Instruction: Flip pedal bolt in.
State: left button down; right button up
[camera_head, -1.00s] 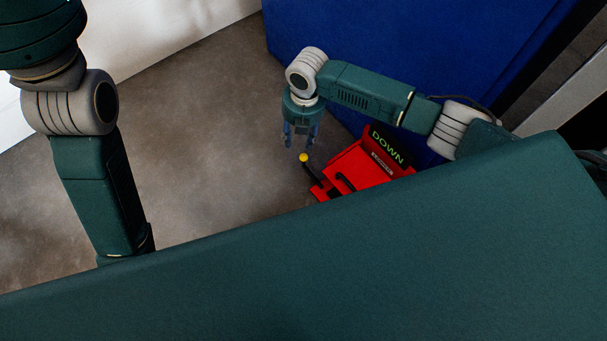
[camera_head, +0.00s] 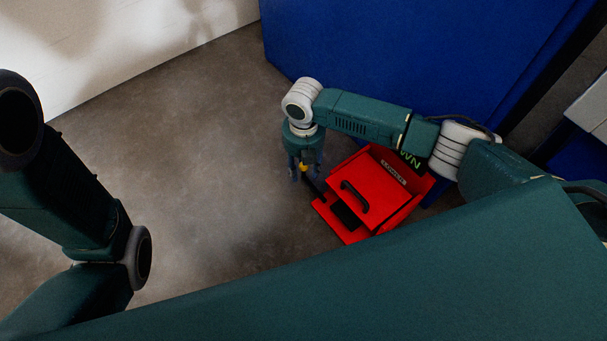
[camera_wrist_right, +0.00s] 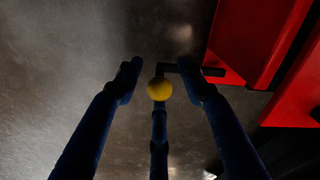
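The pedal bolt is a dark bent rod with a yellow ball knob. In the head view the knob (camera_head: 304,167) shows at the left of the red pedal box (camera_head: 386,190), partly covered by my right gripper (camera_head: 305,177). The bolt's dark rod (camera_wrist_right: 200,71) runs right toward the red box (camera_wrist_right: 262,40). My left gripper is out of view.
A black handle (camera_head: 355,197) sits on the red box, with a "LOWER" label (camera_head: 394,173) behind it. My right forearm partly hides a green-lettered sign (camera_head: 411,160). A large blue panel (camera_head: 400,50) stands behind. Grey floor (camera_head: 200,150) to the left is clear.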

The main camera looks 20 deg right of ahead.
jog(key=shift+f, duration=0.55)
grip_shut()
